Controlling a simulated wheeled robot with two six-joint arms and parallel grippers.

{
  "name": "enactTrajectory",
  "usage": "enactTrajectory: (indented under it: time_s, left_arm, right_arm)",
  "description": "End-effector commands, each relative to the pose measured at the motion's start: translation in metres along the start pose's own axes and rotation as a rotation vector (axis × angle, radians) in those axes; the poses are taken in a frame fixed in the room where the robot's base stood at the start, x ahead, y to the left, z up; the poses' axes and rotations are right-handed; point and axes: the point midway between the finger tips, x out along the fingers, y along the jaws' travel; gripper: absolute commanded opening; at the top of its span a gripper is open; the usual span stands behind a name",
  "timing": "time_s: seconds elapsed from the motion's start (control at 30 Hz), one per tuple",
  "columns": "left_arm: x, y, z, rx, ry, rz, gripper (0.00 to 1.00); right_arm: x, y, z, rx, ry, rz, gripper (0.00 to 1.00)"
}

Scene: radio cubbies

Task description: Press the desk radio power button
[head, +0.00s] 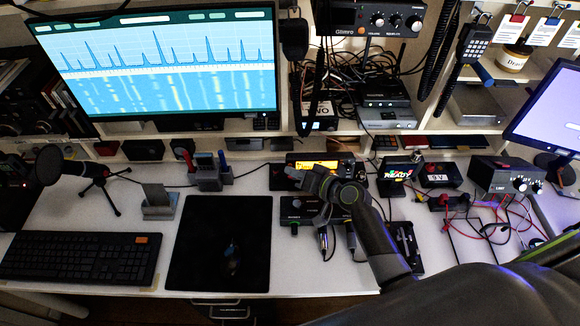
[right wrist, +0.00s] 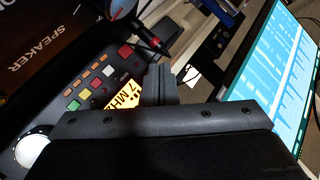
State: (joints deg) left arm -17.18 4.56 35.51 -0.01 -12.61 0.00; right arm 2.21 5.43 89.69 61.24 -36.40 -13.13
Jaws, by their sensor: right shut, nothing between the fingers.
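The desk radio stands on the desk at the back middle, with its lit amber display (head: 318,165) partly hidden by my arm in the head view. In the right wrist view the radio shows close and tilted, with the amber "7 MHz" display (right wrist: 125,92), a panel of several coloured buttons (right wrist: 98,75) and a pale round knob (right wrist: 32,147). I cannot tell which button is the power button. My right gripper (head: 292,176) is shut and empty, just in front of the radio; its fingers (right wrist: 160,84) cover part of the display. I cannot tell whether they touch it. My left gripper is out of view.
A black microphone box (head: 298,209) and cables lie under my right arm. A pen holder (head: 210,175) stands left of the radio, a small "READY" display (head: 397,172) right of it. A power supply (head: 505,178) with red leads is farther right. The black mat (head: 200,262) is mostly clear.

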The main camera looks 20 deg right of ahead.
Motion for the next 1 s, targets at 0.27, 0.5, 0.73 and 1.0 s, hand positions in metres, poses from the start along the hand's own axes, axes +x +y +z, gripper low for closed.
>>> enactTrajectory:
  time_s: [0.27, 0.5, 0.73, 1.0]
  left_arm:
    - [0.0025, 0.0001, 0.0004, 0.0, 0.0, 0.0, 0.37]
    - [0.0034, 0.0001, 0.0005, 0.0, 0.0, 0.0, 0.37]
    - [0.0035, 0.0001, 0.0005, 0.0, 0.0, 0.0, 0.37]
    - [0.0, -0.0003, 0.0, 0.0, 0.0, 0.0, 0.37]
  right_arm:
    - [0.0022, 0.002, -0.0014, 0.001, -0.001, 0.001, 0.0]
    - [0.0028, 0.0025, -0.0016, 0.001, -0.001, 0.001, 0.0]
    - [0.003, 0.0026, -0.002, 0.001, -0.001, 0.001, 0.0]
    - [-0.0037, -0.0027, 0.0026, 0.002, 0.0, 0.0, 0.0]
